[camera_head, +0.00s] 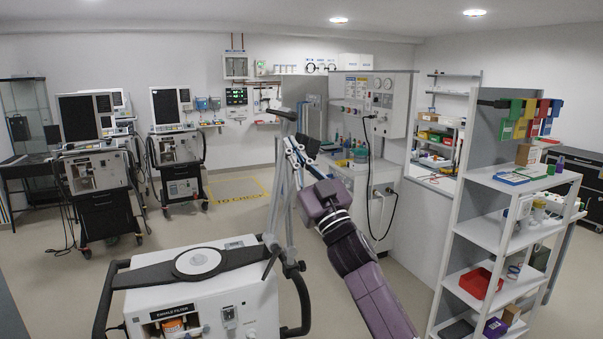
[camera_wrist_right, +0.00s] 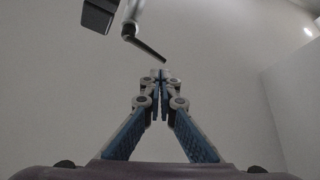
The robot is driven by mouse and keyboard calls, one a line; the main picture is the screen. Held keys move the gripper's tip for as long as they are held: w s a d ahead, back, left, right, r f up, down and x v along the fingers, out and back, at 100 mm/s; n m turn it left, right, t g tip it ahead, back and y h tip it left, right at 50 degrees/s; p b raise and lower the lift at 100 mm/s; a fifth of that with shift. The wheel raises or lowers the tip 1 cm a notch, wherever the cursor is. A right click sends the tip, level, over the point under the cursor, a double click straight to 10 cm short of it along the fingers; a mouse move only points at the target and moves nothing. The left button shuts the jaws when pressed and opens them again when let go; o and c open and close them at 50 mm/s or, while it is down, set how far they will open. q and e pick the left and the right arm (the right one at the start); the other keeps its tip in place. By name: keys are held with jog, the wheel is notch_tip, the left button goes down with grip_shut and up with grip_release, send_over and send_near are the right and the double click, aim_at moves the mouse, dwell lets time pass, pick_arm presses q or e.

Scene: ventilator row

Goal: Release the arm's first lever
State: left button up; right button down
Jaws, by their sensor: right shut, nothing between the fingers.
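The jointed grey support arm (camera_head: 283,215) rises beside the white ventilator (camera_head: 200,295) in the foreground. A dark lever-like handle (camera_head: 282,114) sticks out near its top. Dark levers (camera_head: 271,262) also show at its lower end. In the right wrist view, a dark lever (camera_wrist_right: 148,46) slants down to the right, close beyond my fingertips, next to a dark block (camera_wrist_right: 98,14). I cannot tell which lever is the first. My right gripper (camera_head: 291,142) is shut and empty, close to the upper arm; it also shows in the wrist view (camera_wrist_right: 158,76). Contact is not clear. My left gripper is out of view.
A white shelf unit (camera_head: 490,230) with bins stands at the right. A tall grey-white cabinet (camera_head: 375,100) with hanging hoses stands behind my right arm. Two more ventilator carts (camera_head: 97,170) (camera_head: 177,150) stand at the back left. Floor between is open.

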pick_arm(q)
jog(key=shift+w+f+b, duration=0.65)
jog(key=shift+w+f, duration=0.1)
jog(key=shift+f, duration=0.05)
pick_arm(e)
jog(key=shift+v, duration=2.55)
